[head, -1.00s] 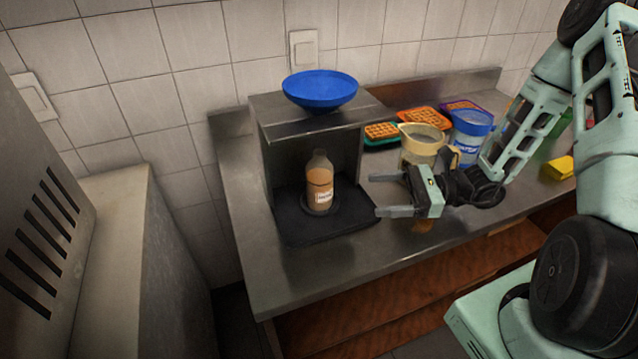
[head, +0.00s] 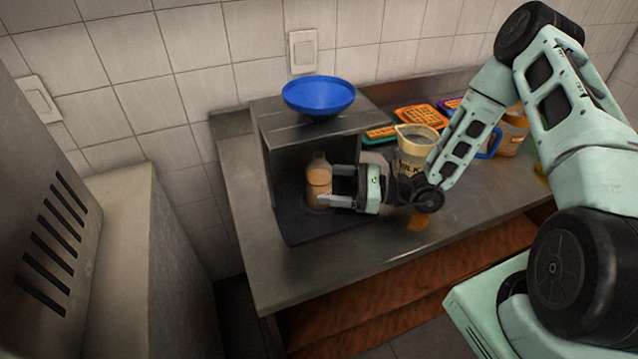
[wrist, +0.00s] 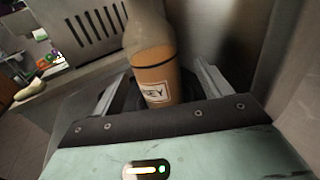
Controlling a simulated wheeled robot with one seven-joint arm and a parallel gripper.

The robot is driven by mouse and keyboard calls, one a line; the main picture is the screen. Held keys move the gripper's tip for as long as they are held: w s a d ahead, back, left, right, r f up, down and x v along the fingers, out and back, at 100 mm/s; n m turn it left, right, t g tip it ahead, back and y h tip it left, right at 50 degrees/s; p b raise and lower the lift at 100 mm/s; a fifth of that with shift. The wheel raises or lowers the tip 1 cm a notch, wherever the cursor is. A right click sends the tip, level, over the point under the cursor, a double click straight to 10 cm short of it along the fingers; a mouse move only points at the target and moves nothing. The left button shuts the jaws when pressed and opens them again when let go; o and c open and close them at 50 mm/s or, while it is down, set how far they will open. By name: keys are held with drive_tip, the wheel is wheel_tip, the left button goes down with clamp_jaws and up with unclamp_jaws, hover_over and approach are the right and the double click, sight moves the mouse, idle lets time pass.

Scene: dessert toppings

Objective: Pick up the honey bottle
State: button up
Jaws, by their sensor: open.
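The honey bottle (head: 318,180) stands upright on the black tray (head: 300,228) inside the open-fronted metal housing. It is clear on top with amber contents and a white label, which reads "EY" in part in the wrist view (wrist: 155,75). My gripper (head: 333,187) is open and level, reaching in from the right with its fingertips at the bottle. In the wrist view the two fingers (wrist: 160,95) lie on either side of the bottle's lower body, with gaps visible. The bottle's right side is partly hidden by the fingers in the head view.
A blue bowl (head: 318,95) sits on top of the metal housing (head: 285,122). Right of it stand a milk jug (head: 416,148), waffles on colored trays (head: 418,117) and another jar (head: 512,132). The counter's front (head: 290,270) is clear.

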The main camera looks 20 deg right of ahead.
sight(310, 182)
drive_tip(key=p+x, duration=0.1)
drive_tip(key=x, duration=0.2)
drive_tip(key=shift+a+r+p, duration=0.25)
drive_tip(key=shift+a+p, duration=0.15)
drive_tip(key=shift+a, duration=0.05)
drive_tip(key=shift+w+a+f, duration=0.15)
drive_tip(key=shift+w+a, duration=0.15)
drive_tip(key=shift+a, duration=0.2)
drive_tip(key=c, duration=1.3)
drive_tip(key=shift+c, duration=0.2)
